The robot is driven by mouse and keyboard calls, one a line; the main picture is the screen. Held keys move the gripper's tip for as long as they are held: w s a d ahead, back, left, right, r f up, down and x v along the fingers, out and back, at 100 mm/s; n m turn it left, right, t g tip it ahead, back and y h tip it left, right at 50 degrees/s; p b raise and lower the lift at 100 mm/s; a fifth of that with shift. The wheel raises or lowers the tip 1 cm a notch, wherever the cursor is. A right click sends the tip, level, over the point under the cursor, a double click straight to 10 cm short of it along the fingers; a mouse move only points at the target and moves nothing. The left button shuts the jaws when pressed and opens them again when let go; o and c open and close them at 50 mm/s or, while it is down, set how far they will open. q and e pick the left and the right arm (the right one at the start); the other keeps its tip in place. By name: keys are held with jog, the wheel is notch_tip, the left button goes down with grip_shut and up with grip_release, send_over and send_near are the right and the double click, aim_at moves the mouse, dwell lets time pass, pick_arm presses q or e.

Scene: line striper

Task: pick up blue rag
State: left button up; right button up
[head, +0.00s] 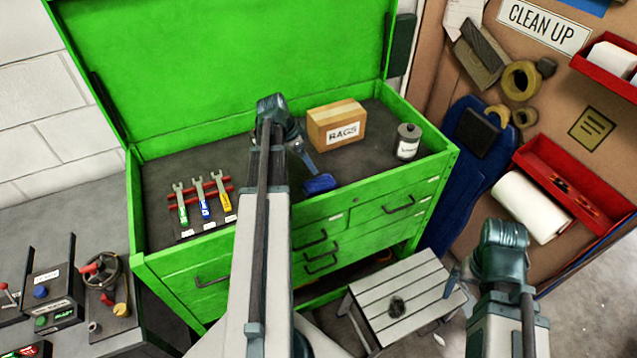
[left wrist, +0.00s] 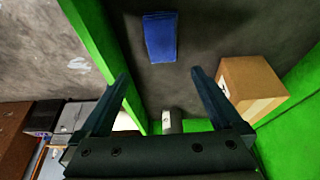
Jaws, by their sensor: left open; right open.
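The blue rag (head: 320,183) lies folded on the dark top of the green tool chest, near its front edge. My left gripper (head: 306,160) is above the chest top, just behind and left of the rag in the head view, with open jaws and nothing held. In the left wrist view the blue rag (left wrist: 160,37) lies beyond the open fingertips (left wrist: 159,76), roughly centred between them and apart from them. My right gripper (head: 456,278) is open and empty, low at the right beside the slatted stool.
A cardboard box labelled RAGS (head: 337,125) and a grey can (head: 408,141) stand behind and right of the rag. Several wrenches (head: 203,199) lie in a red rack at the left. The green chest (head: 190,270) has a raised rim; a slatted stool (head: 405,290) stands below.

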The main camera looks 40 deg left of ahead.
pick_arm(q)
jog(key=a, duration=0.1)
jog(key=b, duration=0.8)
send_over(318, 183)
jog(key=s+a, duration=0.1)
jog(key=s, duration=0.1)
jog(key=f, duration=0.7)
jog(key=shift+w+f, duration=0.2)
jog(key=shift+f, duration=0.1)
jog(key=shift+w+f, duration=0.15)
jog(key=shift+f, duration=0.1)
jog(key=b+x, duration=0.4)
jog(key=shift+s+f+b, duration=0.35)
jog(key=shift+w+f+b, duration=0.2)
jog(key=shift+f+b, duration=0.1)
jog(key=shift+f, duration=0.05)
jog(key=shift+r, duration=0.1)
jog(key=shift+d, duration=0.1)
jog(key=c, duration=1.2)
